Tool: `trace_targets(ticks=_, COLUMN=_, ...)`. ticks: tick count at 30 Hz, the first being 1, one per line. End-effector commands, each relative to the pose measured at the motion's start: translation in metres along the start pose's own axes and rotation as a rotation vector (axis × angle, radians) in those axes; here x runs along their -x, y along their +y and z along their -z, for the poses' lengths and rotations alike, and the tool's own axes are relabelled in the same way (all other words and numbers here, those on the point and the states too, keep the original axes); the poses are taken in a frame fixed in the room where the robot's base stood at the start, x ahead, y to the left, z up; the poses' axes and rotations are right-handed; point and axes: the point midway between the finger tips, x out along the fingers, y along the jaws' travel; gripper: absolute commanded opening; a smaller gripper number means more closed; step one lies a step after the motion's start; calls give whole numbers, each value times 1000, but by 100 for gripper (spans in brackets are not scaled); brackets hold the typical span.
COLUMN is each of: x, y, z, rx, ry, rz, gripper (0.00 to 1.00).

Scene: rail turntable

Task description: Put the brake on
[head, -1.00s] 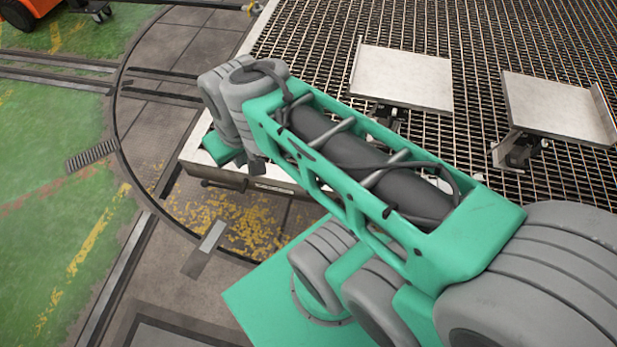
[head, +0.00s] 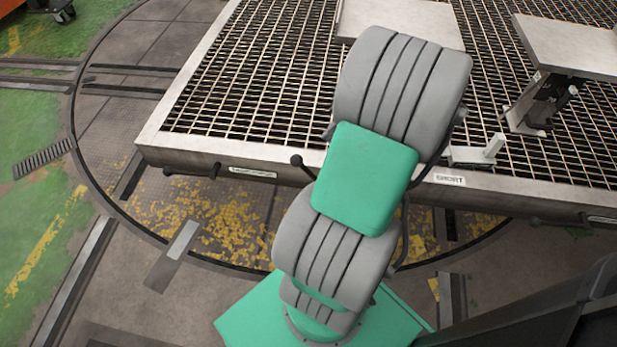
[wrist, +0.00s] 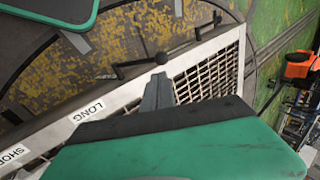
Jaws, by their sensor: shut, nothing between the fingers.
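Along the side of the steel grating platform (head: 225,160) are dark handles. One dark handle (head: 190,172) sticks out near its left corner, and a lever with a round knob (head: 297,160) shows beside my arm. No brake label is readable, so I cannot tell which is the brake. In the wrist view a dark handle (wrist: 130,67) lies close beyond the tips of my gripper (wrist: 160,82). My gripper is shut and empty, over the platform's edge; contact with the handle cannot be told. In the head view my gripper is not visible.
The platform side carries a LONG label (wrist: 87,111) and a SHORT label (head: 450,180). Flat plates (head: 570,45) stand above the grating. The floor in front, with worn yellow paint (head: 205,215), looks clear.

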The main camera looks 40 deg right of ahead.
Motion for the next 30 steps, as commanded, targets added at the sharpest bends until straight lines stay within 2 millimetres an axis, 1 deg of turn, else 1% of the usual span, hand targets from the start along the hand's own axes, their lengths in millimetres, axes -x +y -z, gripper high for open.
trace_targets(ticks=1, x=-9, y=21, z=4, rx=-32, ry=11, rz=18, gripper=0)
trace_targets(ticks=3, x=-7, y=28, z=6, rx=-51, ry=17, rz=33, gripper=0)
trace_targets(ticks=7, x=-3, y=27, z=7, rx=-56, ry=18, rz=36, gripper=0)
trace_targets(ticks=12, x=-4, y=27, z=6, rx=-55, ry=17, rz=35, gripper=0)
trace_targets(ticks=14, x=-6, y=27, z=6, rx=-54, ry=17, rz=35, gripper=0)
trace_targets(ticks=16, x=-13, y=28, z=6, rx=-54, ry=15, rz=35, gripper=0)
trace_targets(ticks=20, x=-37, y=28, z=6, rx=-52, ry=15, rz=34, gripper=0)
trace_targets(ticks=30, x=-112, y=26, z=7, rx=-52, ry=15, rz=34, gripper=0)
